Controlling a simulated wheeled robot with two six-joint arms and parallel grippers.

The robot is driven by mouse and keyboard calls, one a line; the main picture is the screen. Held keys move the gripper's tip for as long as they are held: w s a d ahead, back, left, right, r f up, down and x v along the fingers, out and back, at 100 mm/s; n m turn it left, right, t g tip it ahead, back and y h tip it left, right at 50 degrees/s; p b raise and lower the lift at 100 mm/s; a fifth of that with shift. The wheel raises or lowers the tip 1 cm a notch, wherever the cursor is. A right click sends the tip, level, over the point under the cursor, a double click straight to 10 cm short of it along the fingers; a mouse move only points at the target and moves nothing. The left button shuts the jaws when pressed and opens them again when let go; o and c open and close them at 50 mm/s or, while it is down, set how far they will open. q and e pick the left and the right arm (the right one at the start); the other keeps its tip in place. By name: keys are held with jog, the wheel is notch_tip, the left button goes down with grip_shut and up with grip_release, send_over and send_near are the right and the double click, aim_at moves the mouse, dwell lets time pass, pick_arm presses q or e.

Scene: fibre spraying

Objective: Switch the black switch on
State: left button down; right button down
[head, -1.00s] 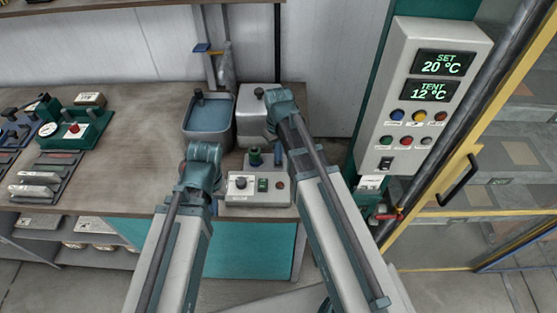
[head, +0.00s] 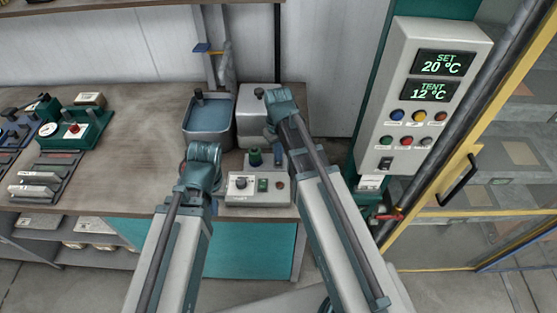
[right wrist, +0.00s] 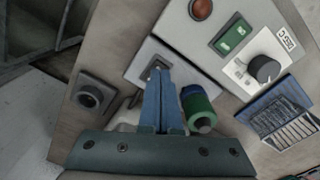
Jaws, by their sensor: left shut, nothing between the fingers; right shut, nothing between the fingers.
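A small dark switch (right wrist: 151,66) is set in a light grey plate in the right wrist view. My right gripper (right wrist: 158,74) is shut and empty, its blue fingertips over that switch and partly hiding it; I cannot tell if they touch. A green-banded cylinder (right wrist: 200,108) stands right beside the fingers. In the head view, my right wrist (head: 283,108) hides most of this spot. Another black rocker switch (head: 386,163) is on the tall wall panel, away from both arms. My left gripper (head: 200,175) is over the bench at left, its fingers mostly hidden by the wrist.
A control box (head: 258,190) with a knob, a green rocker and a red button is at the bench's front edge. A blue-filled tank (head: 209,115) and a grey metal box (head: 252,125) stand behind. A red-handled valve (head: 386,216) is below the wall panel (head: 400,60).

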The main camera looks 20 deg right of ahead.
aim_at(278, 164)
jog(key=shift+f+b, duration=0.9)
jog(key=shift+b, duration=0.05)
dwell(0.4)
jog(key=shift+r, duration=0.2)
notch_tip(278, 164, up, 7)
jog(key=p, duration=0.7)
jog(key=shift+f, duration=0.1)
jog(key=s+a+n+h, duration=0.1)
jog(key=s+a, duration=0.9)
jog(key=s, duration=0.4)
jog(key=shift+s+a+f+b, duration=0.2)
jog(key=shift+a+f+b, duration=0.05)
jog(key=shift+f+b, duration=0.2)
